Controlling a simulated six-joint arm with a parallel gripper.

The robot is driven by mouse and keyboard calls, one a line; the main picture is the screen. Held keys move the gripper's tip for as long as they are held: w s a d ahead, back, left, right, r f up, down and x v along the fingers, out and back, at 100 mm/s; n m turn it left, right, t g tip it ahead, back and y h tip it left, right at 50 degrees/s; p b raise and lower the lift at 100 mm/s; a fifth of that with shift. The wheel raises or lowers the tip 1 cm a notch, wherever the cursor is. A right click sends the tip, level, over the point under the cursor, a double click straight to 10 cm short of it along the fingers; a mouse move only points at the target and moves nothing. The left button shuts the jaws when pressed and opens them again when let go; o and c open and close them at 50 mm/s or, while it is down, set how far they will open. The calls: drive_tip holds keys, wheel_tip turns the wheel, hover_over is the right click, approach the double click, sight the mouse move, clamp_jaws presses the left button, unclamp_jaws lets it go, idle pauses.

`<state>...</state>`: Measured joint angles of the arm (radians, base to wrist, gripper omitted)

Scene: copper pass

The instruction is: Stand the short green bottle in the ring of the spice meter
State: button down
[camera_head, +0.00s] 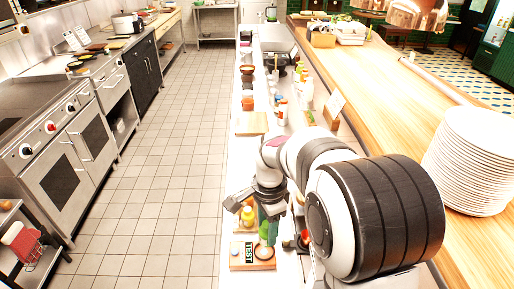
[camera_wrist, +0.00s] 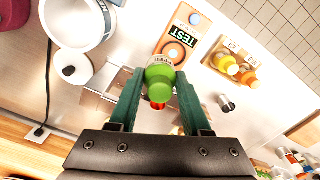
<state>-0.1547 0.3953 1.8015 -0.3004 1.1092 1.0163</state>
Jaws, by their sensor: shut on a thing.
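My gripper (camera_wrist: 159,98) is shut on the short green bottle (camera_wrist: 160,76), its green fingers on either side of it. In the wrist view the bottle's green end faces the camera and its pale label shows at the far side. The spice meter (camera_wrist: 191,18) is an orange block with a display reading TEST. Its ring (camera_wrist: 176,52) shows just past the bottle, partly hidden by it. In the head view the meter (camera_head: 238,262) lies on the counter below my gripper (camera_head: 265,238), and the bottle is over or close to the ring. I cannot tell whether they touch.
A tray holding a yellow bottle (camera_wrist: 229,65) and an orange bottle (camera_wrist: 249,79) stands beside the meter. A white round appliance (camera_wrist: 77,18) is at left. More bottles (camera_head: 282,110) stand farther along the counter.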

drive_tip(key=w+f, duration=0.1)
drive_tip(key=f, duration=0.2)
drive_tip(key=w+f, duration=0.1)
drive_tip(key=f, duration=0.3)
drive_tip(key=w+f, duration=0.1)
drive_tip(key=f, duration=0.2)
drive_tip(key=shift+w+a+f, duration=0.1)
drive_tip(key=shift+f, duration=0.3)
drive_tip(key=shift+f, duration=0.1)
drive_tip(key=shift+c, duration=1.8)
unclamp_jaws()
